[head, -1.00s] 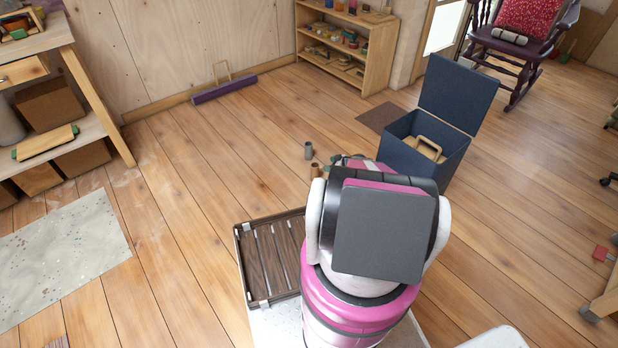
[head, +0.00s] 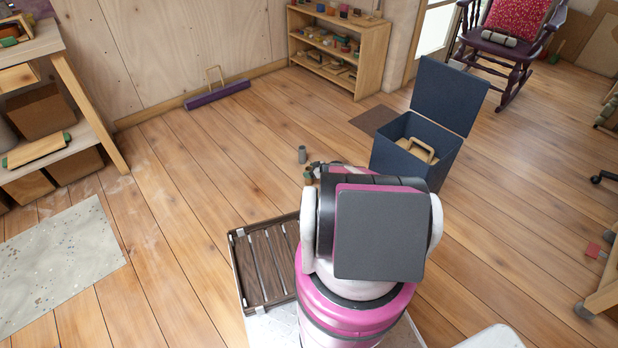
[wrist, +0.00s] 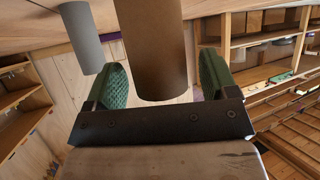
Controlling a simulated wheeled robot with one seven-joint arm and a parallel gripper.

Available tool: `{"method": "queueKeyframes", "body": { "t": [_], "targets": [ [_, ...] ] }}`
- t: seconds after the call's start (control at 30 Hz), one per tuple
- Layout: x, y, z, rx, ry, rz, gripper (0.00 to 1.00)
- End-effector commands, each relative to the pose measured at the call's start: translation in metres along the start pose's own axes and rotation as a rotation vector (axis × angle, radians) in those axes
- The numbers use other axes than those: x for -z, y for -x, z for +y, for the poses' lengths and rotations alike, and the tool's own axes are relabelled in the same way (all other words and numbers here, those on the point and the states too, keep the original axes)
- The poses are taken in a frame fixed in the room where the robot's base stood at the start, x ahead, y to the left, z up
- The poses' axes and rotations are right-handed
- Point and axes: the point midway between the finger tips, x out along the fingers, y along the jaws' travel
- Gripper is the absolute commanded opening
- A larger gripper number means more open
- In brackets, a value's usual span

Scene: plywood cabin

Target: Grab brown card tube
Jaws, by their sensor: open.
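The brown card tube (wrist: 157,50) fills the middle of the wrist view, between the two green-padded fingers of my open gripper (wrist: 160,85). Gaps show between the tube and both pads, so it is not clamped. In the head view my gripper (head: 311,172) is at the tube's spot on the floor, and my arm and gripper hide most of the tube. A grey tube (head: 302,154) stands upright just behind it. The grey tube also shows outside the left finger in the wrist view (wrist: 82,38).
An open dark blue box (head: 400,160) with its lid up stands to the right. A brown slatted rack (head: 262,262) is beside my base at left. A purple bar (head: 217,95) lies by the wall, near a wooden shelf (head: 372,60).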

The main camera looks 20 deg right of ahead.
Motion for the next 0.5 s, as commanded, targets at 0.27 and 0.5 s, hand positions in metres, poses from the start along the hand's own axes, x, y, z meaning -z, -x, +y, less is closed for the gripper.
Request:
{"method": "queueKeyframes", "body": {
  "t": [0.27,0.5],
  "targets": [
    [-0.0002,-0.0082,0.0001,0.000,0.000,0.000,0.79],
    [-0.0002,-0.0080,0.0000,0.000,0.000,0.000,0.26]
  ]
}}
